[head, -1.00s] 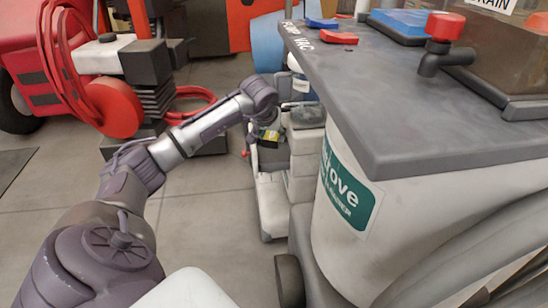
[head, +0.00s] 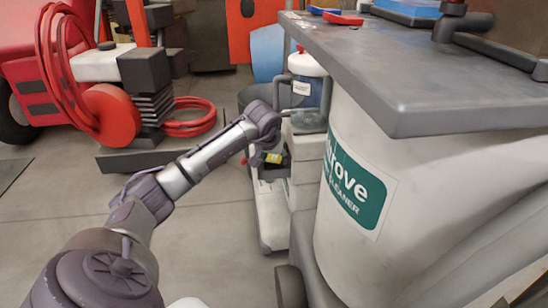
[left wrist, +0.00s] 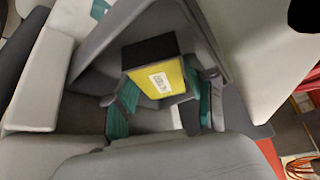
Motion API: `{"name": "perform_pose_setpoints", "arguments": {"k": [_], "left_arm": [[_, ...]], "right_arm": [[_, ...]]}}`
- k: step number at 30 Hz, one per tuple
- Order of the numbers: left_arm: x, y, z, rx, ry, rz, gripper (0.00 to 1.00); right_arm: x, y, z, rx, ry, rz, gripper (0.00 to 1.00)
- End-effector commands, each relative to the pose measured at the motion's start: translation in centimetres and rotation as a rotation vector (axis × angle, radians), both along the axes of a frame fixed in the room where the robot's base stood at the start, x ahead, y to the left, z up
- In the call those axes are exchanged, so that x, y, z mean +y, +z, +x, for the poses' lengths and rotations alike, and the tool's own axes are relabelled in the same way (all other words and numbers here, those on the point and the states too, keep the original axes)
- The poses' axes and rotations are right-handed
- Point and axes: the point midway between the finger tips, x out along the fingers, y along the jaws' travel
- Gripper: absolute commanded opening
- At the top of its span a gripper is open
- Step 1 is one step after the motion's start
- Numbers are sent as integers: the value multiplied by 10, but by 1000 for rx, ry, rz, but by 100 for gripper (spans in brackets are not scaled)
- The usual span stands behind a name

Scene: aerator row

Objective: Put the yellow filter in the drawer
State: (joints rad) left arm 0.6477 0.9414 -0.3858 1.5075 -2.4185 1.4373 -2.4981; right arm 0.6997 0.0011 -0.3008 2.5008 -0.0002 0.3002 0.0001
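The yellow filter (left wrist: 165,80), with a black end and a white label, sits between the teal-padded fingers of my left gripper (left wrist: 163,102). The gripper looks shut on it, though the contact on the right side is hard to see. Around and beyond the filter is a dark grey, walled recess (left wrist: 95,55) that looks like the open drawer. Whether the filter touches its floor is unclear. In the head view, the filter (head: 273,158) shows small below my left wrist, over the pale machine. My right gripper is out of view.
A big white vacuum tank (head: 350,195) with an overhanging grey top (head: 420,85) stands close on the right. A clear-sided canister (head: 306,90) stands behind my left wrist. A red machine (head: 85,80) with red hose is back left.

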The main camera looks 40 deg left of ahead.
Motion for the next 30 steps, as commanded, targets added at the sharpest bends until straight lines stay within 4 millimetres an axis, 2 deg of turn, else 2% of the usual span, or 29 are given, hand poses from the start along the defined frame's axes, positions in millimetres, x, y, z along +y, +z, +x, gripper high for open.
{"name": "perform_pose_setpoints", "arguments": {"k": [11, 14, 24, 30], "left_arm": [[0, 5, 0, -2, 0, -1, 62], [-2, 18, -5, -2, -2, 2, 62], [-18, 81, -37, 0, -2, 4, 62], [-25, 102, -50, 0, 0, 2, 62]], "right_arm": [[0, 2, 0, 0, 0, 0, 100], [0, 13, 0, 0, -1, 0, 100], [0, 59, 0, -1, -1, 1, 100], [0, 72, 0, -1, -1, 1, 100]]}}
